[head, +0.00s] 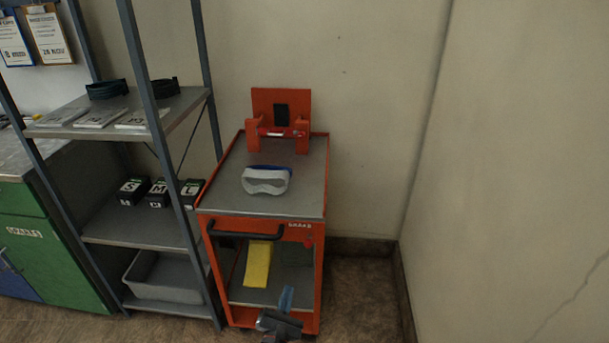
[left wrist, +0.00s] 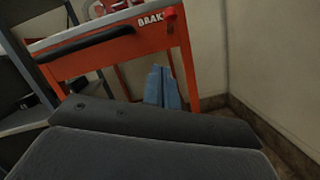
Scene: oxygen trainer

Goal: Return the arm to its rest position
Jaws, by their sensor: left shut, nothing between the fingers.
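My left gripper (head: 286,299) shows at the bottom of the head view, in front of the lower part of the orange cart (head: 263,227). Its blue fingers are shut with nothing between them. In the left wrist view the blue fingers (left wrist: 162,88) stand together below the front edge of the cart (left wrist: 118,48), apart from anything I can see. My right gripper is not in view.
A metal shelf (head: 140,233) stands left; a wall is right. Floor right of the cart is clear.

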